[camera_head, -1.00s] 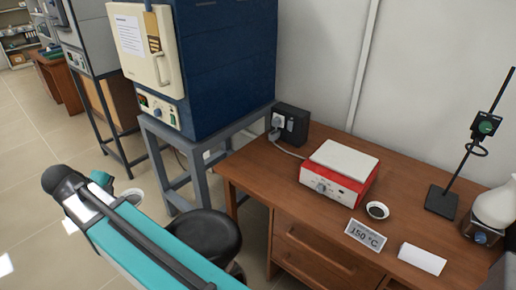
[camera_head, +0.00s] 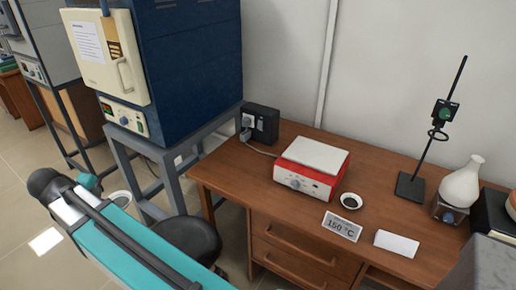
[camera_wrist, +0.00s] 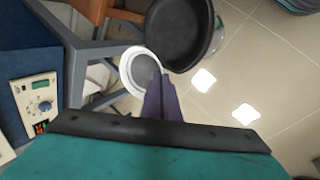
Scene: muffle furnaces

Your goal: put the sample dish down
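A white round sample dish with a grey inside (camera_wrist: 140,72) shows at the fingertips of my gripper (camera_wrist: 160,84) in the wrist view. The two dark fingers are close together and appear shut on its right rim. In the head view the dish (camera_head: 120,198) is beside my teal arm, in front of the furnace stand and well left of the desk; the fingers are mostly hidden there. The wooden desk (camera_head: 222,172) carries a red and white hotplate (camera_head: 309,168) and another small white dish with dark contents (camera_head: 351,201).
A sign reading 150 °C (camera_head: 342,227) and a blank white card (camera_head: 396,243) stand at the desk's front. A retort stand (camera_head: 410,187) and white flask (camera_head: 461,185) are to the right. A black stool (camera_head: 190,240) and blue furnace (camera_head: 190,70) stand left of the desk.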

